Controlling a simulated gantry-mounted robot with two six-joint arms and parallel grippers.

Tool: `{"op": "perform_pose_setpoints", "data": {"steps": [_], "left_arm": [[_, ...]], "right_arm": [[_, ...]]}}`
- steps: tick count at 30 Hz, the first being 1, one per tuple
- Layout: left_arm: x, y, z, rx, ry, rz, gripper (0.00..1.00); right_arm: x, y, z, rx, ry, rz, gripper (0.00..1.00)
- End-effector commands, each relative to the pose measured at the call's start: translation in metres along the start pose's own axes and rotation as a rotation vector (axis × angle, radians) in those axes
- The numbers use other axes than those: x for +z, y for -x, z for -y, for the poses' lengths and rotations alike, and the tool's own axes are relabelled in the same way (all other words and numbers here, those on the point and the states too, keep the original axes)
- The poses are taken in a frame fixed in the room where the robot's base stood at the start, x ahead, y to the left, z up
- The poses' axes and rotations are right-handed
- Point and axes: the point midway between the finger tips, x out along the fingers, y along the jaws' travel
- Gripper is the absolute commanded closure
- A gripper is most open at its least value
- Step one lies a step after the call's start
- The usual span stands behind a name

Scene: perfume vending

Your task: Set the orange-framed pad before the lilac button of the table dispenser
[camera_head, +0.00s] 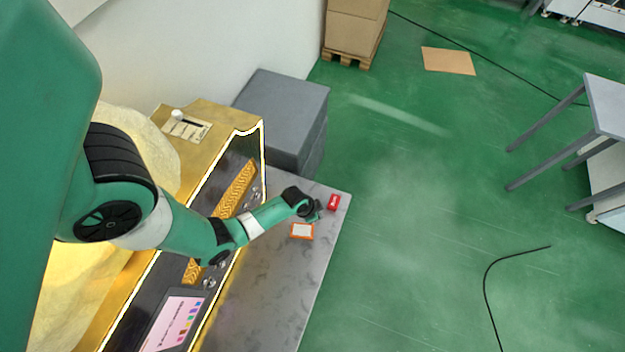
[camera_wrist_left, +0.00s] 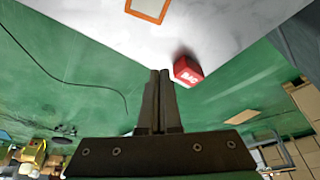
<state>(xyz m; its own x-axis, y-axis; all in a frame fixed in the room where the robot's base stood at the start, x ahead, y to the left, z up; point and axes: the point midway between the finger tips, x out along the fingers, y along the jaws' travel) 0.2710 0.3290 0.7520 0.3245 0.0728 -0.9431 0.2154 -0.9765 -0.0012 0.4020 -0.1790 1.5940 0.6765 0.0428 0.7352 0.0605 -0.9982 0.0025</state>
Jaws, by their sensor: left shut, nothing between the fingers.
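The orange-framed pad (camera_head: 302,231) has a white middle and lies flat on the grey table top (camera_head: 268,285), near its right edge. It also shows at the top of the left wrist view (camera_wrist_left: 147,8), cut by the frame edge. My left gripper (camera_head: 316,214) is just behind the pad, between it and a red block, apart from both as far as I can tell. Its two fingers are together with nothing between them in the left wrist view (camera_wrist_left: 160,75). The dispenser (camera_head: 215,150) stands left of the pad. I cannot make out a lilac button for certain.
The red block (camera_head: 333,202) with white lettering sits at the table's edge, close to my left gripper. A lit screen (camera_head: 174,322) with coloured squares is on the dispenser. Grey boxes (camera_head: 285,100) stand behind the table. The front of the table is bare.

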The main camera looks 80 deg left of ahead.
Motion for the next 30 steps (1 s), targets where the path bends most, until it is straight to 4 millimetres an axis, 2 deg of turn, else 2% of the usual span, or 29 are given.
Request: {"op": "perform_pose_setpoints", "data": {"steps": [5, 8, 21, 24, 30], "left_arm": [[0.001, -0.004, -0.001, 0.002, -0.004, 0.001, 1.0], [0.002, -0.016, -0.001, 0.002, -0.004, 0.001, 1.0], [0.004, -0.109, -0.001, 0.003, -0.003, 0.003, 1.0], [0.019, -0.092, -0.001, 0.002, -0.001, 0.005, 1.0], [0.037, -0.087, -0.001, 0.002, -0.001, 0.002, 1.0]], "right_arm": [[0.002, 0.003, 0.0, 0.0, 0.0, 0.0, 1.0], [0.01, 0.011, 0.0, 0.0, 0.0, -0.001, 1.0], [0.053, 0.058, 0.0, 0.0, 0.0, 0.0, 1.0], [0.042, 0.046, 0.0, 0.0, 0.0, 0.0, 1.0], [0.04, 0.044, 0.0, 0.0, 0.0, -0.001, 1.0]]}}
